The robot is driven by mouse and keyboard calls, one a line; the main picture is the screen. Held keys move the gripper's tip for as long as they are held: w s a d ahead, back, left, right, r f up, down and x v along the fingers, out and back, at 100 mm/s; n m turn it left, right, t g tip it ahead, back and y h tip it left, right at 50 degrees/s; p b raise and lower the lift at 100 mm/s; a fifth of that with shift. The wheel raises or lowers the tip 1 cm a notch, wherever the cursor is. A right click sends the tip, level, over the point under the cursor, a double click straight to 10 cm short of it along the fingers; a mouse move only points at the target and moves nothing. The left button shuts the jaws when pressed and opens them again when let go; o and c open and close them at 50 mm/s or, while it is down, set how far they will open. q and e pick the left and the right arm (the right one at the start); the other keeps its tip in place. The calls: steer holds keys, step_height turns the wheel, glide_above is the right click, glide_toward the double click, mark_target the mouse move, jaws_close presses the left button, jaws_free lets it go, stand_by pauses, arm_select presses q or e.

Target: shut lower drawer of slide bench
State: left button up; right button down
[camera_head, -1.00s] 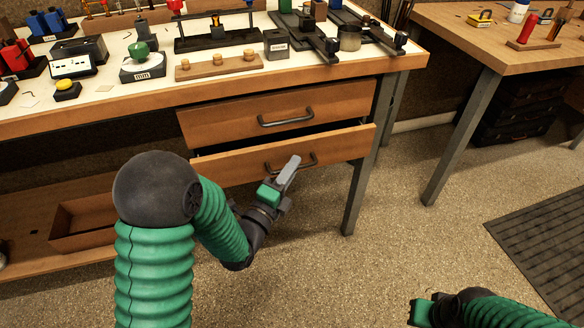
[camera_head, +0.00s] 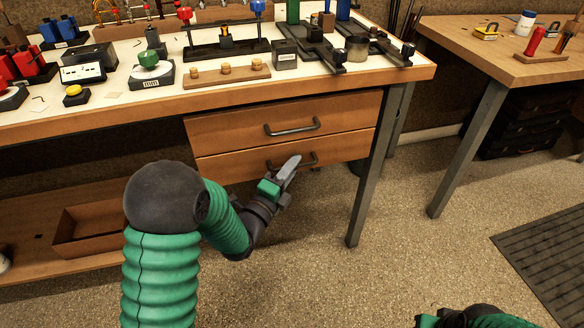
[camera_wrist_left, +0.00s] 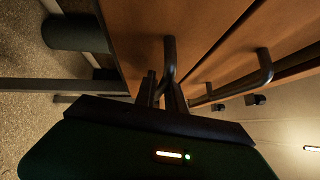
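The lower drawer (camera_head: 228,168) of the slide bench sits in line with the upper drawer (camera_head: 225,126), with only a thin seam between their fronts. Its dark bar handle (camera_head: 312,158) is partly hidden by my left gripper (camera_head: 291,166). In the left wrist view the two fingers (camera_wrist_left: 163,92) stand close together, one on each side of the lower handle (camera_wrist_left: 169,55), and look closed on it. The upper handle (camera_wrist_left: 265,66) is clear of them. My right gripper (camera_head: 428,320) shows only in part at the bottom edge, away from the bench; its fingers are cut off.
The bench top (camera_head: 120,107) holds gauges, a wooden peg block and tools. A bench leg (camera_head: 368,185) stands right of the drawers. A lower shelf (camera_head: 30,248) with an open wooden tray is at the left. The floor to the right is clear up to a dark mat (camera_head: 545,255).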

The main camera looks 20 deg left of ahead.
arm_select(q)
steer(key=p+v, duration=1.1)
steer(key=v, duration=0.5)
steer(key=shift+s+f, duration=0.2)
steer(key=shift+s, duration=0.15)
steer(key=shift+a, duration=0.1)
